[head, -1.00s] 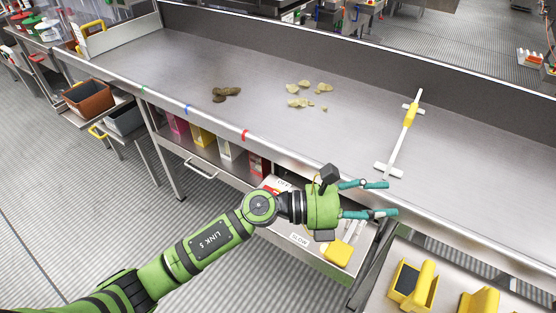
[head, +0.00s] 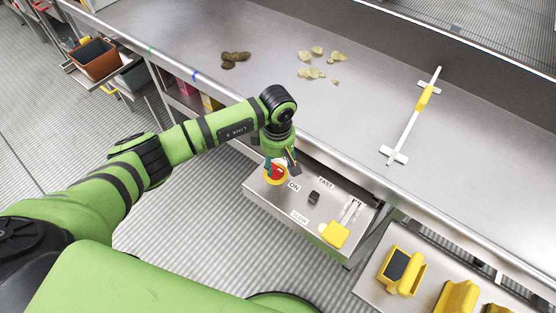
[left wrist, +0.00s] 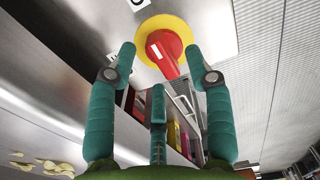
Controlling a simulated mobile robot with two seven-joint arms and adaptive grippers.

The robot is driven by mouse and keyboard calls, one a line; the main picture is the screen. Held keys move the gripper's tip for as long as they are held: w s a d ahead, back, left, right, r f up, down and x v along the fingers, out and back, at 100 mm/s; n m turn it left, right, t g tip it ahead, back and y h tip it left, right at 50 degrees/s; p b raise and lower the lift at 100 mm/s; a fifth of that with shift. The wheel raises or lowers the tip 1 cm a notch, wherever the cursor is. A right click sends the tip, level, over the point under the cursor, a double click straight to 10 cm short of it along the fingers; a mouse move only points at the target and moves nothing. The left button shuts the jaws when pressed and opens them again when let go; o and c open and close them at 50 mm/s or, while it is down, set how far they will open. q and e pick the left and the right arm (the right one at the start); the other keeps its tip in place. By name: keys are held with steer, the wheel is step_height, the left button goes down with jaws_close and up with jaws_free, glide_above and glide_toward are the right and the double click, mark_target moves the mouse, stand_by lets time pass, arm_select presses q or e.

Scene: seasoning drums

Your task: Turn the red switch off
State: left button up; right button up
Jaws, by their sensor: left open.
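The red switch (head: 277,171) sits on a yellow round plate on the metal control panel (head: 262,193) below the table's front edge. An "ON" label is beside it. In the left wrist view the red switch (left wrist: 163,52) shows as a knob on its yellow disc (left wrist: 180,30), close ahead of my fingers. My left gripper (head: 281,166) is at the switch, pointing down, and partly hides it. In the wrist view my left gripper (left wrist: 163,62) is open, with teal fingers on either side of the knob. I cannot tell whether they touch it. My right gripper is not in view.
The panel also has a black knob (head: 314,197) between FAST and SLOW labels and a yellow block (head: 335,234). A white and yellow bar tool (head: 408,120) and chip piles (head: 313,73) lie on the table. Yellow holders (head: 401,271) stand at lower right.

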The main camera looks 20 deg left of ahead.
arm_select(q)
steer(key=shift+f, duration=0.9)
jaws_close()
